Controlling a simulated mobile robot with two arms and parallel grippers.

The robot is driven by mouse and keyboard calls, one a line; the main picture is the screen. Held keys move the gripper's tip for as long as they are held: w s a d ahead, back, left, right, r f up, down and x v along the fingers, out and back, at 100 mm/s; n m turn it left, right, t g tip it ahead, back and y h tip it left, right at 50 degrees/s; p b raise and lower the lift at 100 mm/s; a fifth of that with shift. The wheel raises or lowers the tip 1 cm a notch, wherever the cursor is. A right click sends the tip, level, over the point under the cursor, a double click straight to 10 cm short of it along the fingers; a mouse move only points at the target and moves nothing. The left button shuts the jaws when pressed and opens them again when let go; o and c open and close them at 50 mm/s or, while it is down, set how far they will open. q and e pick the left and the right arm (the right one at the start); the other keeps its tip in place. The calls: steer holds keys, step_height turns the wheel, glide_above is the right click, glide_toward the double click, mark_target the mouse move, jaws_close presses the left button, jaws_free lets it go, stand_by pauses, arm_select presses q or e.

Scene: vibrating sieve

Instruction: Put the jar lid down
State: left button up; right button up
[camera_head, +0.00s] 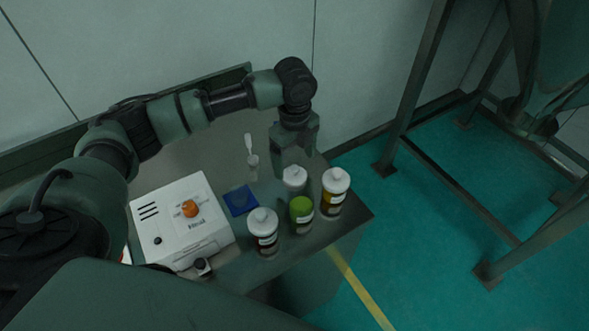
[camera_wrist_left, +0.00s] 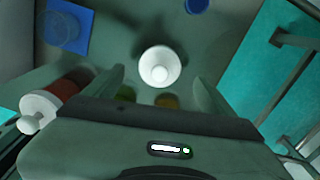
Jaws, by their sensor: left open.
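The white jar lid (camera_head: 294,176), with a knob on top, appears to rest on the table near its back right. It also shows in the left wrist view (camera_wrist_left: 160,68), knob toward the camera. My left gripper (camera_head: 294,154) points down over the lid, its fingers open and apart on either side; in the wrist view clear space shows between them and the lid. An open-looking jar with a green top (camera_head: 301,207) stands just in front of the lid. My right gripper is not in view.
White-lidded jars stand at front left (camera_head: 263,232) and right (camera_head: 334,190) of the green one. A blue square (camera_head: 240,201), a small holder with a white scoop (camera_head: 249,145) and a white machine (camera_head: 182,221) with an orange top lie left. The table's right edge is close.

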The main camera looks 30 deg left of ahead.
mark_target(295, 168)
arm_select(q)
step_height(295, 168, up, 6)
steer(key=shift+r+b, duration=0.2)
steer(key=shift+b, duration=0.3)
steer(key=shift+r, duration=0.65)
